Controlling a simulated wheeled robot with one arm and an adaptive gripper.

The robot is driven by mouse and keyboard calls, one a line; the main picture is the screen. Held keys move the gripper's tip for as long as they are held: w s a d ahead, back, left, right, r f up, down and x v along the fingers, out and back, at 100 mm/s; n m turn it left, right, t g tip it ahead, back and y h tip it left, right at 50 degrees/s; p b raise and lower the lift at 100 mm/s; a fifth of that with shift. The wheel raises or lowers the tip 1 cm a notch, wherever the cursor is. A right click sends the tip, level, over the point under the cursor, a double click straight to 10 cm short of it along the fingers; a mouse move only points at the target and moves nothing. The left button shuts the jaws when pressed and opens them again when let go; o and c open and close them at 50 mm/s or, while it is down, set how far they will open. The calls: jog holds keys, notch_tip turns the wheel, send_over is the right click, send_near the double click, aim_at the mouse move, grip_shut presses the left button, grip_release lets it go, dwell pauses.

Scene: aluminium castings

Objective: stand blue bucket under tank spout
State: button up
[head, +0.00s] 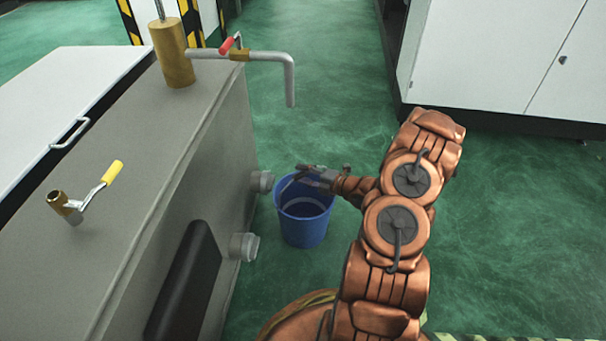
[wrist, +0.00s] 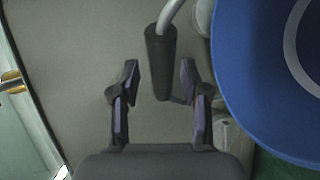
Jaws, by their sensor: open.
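The blue bucket (head: 304,230) stands upright on the green floor, close beside the grey tank's side. The tank's bent spout (head: 290,85), with a red-handled valve (head: 230,43), juts out above and beyond the bucket in the head view; I cannot tell how well they line up. My gripper (head: 304,173) is at the bucket's far rim. In the wrist view my gripper (wrist: 158,70) is open, with the dark grip of the bucket's handle (wrist: 160,50) showing between its fingers, apparently not clamped. The bucket (wrist: 245,75) fills the right side there.
The grey tank (head: 175,130) fills the left, with two pipe stubs (head: 244,246) near the bucket and a yellow-handled valve (head: 100,188) on top. White cabinets (head: 490,60) stand at the back right. Green floor (head: 335,90) is clear between.

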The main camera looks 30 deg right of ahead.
jog(key=p+v, duration=0.3)
jog(key=v, duration=0.8)
jog(key=w+d+r+m+g+h, duration=0.4)
jog(key=w+m+g+h, duration=0.2)
jog(key=h, duration=0.1)
jog(key=s+a+r+m+g+h, duration=0.35)
jog(key=s+a+r+m, duration=0.2)
jog(key=r, duration=0.35)
jog(key=s+a+r+m+g+y, duration=0.1)
jog(key=s+a+r+m+g, duration=0.2)
jog(key=s+a, duration=0.6)
jog(key=s+a+r+m+g+y, duration=0.2)
jog(key=s+a+r+m, duration=0.2)
jog(key=s+a, duration=0.5)
jog(key=s+a+r+m+g+y, duration=0.1)
jog(key=s+a+r+m+g, duration=0.2)
jog(key=s+a, duration=0.6)
jog(key=s+r, duration=0.1)
jog(key=s, duration=0.1)
jog(key=shift+s+r+g, duration=0.35)
jog(key=shift+r, duration=0.1)
